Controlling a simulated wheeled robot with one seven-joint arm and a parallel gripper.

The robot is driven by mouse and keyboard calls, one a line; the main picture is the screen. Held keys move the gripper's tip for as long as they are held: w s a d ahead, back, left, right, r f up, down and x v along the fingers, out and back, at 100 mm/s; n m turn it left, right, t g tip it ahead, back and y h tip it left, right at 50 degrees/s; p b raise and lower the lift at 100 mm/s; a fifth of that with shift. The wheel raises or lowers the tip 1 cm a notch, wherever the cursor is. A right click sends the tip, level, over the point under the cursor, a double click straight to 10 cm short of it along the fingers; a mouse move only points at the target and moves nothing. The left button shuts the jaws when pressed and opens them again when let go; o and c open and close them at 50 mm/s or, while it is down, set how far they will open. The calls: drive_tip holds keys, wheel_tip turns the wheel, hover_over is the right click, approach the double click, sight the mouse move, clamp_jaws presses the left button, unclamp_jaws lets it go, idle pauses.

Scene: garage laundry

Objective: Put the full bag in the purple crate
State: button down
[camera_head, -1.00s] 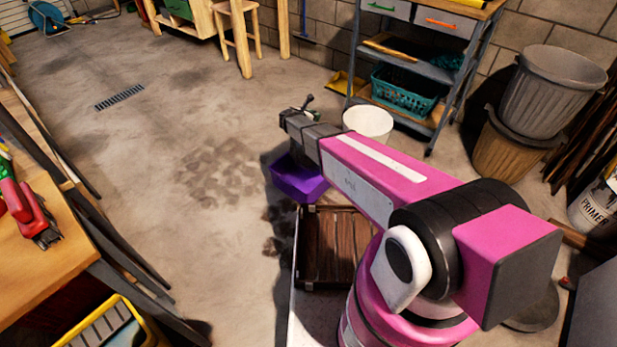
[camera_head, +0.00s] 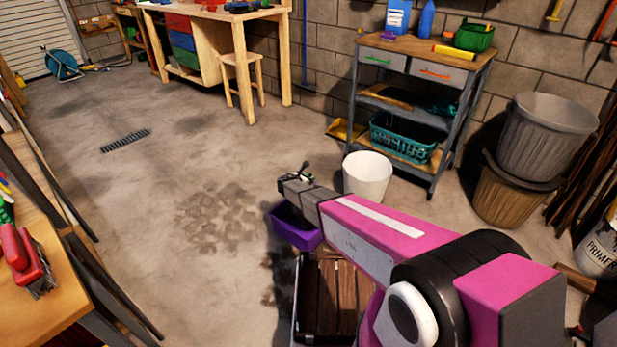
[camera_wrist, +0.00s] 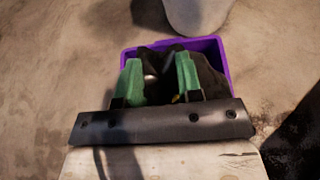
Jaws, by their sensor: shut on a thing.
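The purple crate (camera_head: 296,232) stands on the floor in the head view, just below the end of my arm. In the wrist view its purple rim (camera_wrist: 216,48) shows behind and around my gripper. My gripper (camera_wrist: 160,78) has green finger pads and is shut on a dark bag (camera_wrist: 208,76), which bulges between and beside the fingers. The bag appears over the crate's opening in the wrist view; I cannot tell how high it is or whether it touches the crate. The crate's inside is mostly hidden. My gripper (camera_head: 300,172) is small in the head view.
A white bucket (camera_head: 367,178) stands behind the crate, near a grey shelf cart (camera_head: 410,100) holding a teal basket (camera_head: 403,140). Bins (camera_head: 545,135) stand at the right. A workbench (camera_head: 50,280) is at the left. The floor left of the crate is clear.

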drive_tip(key=shift+f, duration=1.6)
drive_tip(key=c, duration=0.8)
unclamp_jaws()
drive_tip(key=shift+f, duration=0.1)
